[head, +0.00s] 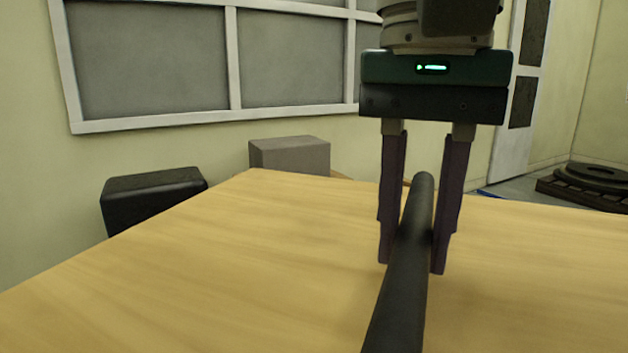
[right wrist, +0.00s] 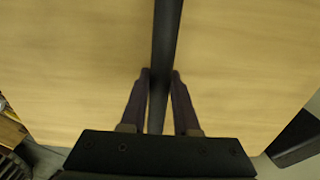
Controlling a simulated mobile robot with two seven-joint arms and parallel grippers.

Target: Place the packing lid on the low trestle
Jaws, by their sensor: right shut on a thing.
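The packing lid looks to be the broad, pale wooden panel (head: 250,260) that fills the lower head view; it also fills most of the right wrist view (right wrist: 80,60). A dark round bar (head: 400,290) runs lengthwise over it and shows in the right wrist view too (right wrist: 167,30). My right gripper (head: 411,268) points down with one finger on each side of the bar, shut on it; its fingertips also show in the right wrist view (right wrist: 161,72). I cannot make out the low trestle for certain; the panel hides what is beneath it. My left gripper is out of view.
A black box (head: 150,195) and a grey box (head: 290,155) stand beyond the panel's far left edge, near the windowed wall. A dark pallet with a round thing on it (head: 590,183) lies on the floor at the right. Open floor shows near the door (head: 515,100).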

